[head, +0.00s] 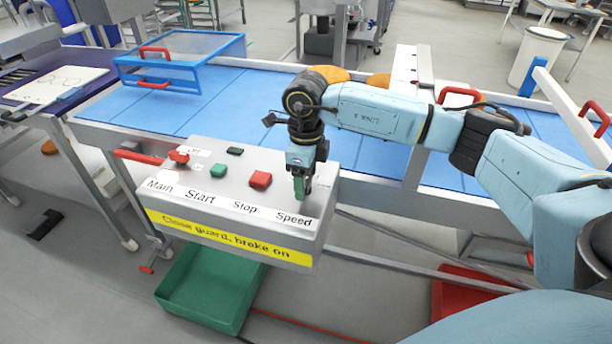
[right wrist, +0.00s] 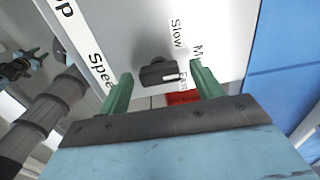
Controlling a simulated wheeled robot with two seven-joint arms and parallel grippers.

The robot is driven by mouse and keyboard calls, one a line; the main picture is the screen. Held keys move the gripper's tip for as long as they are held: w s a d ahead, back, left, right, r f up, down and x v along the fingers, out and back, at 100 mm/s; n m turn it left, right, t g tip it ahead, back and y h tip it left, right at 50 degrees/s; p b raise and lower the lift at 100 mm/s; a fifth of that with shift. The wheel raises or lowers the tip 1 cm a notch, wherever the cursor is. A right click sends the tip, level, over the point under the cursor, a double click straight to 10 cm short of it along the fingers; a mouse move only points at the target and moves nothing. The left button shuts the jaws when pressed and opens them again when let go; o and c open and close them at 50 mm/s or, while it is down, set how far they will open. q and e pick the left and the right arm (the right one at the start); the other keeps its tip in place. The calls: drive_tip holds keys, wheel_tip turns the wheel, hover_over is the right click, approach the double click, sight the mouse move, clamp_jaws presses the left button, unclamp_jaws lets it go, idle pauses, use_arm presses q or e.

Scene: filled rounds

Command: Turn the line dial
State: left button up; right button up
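The line dial (right wrist: 158,72) is a small black knob with a pale mark, beside the labels "Slow" and "Fast" in the right wrist view. It sits at the "Speed" end of the grey control box (head: 320,215); in the head view my gripper hides it. My right gripper (head: 300,196) points down over that end of the box. Its two green fingers (right wrist: 161,88) are spread, one on each side of the dial, with gaps between them and the knob. Nothing is held. I cannot tell how deep the fingertips reach. My left gripper is not visible.
The box also carries a red main switch (head: 178,156), a green start button (head: 218,171) and a red stop button (head: 260,181). Behind runs a blue conveyor (head: 225,105) with orange rounds (head: 332,73) and a blue guard frame (head: 180,75). A green crate (head: 215,290) stands below.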

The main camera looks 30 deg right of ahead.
wheel_tip(320, 180, up, 13)
drive_tip(key=shift+r, duration=0.2)
idle(0.5)
idle(0.4)
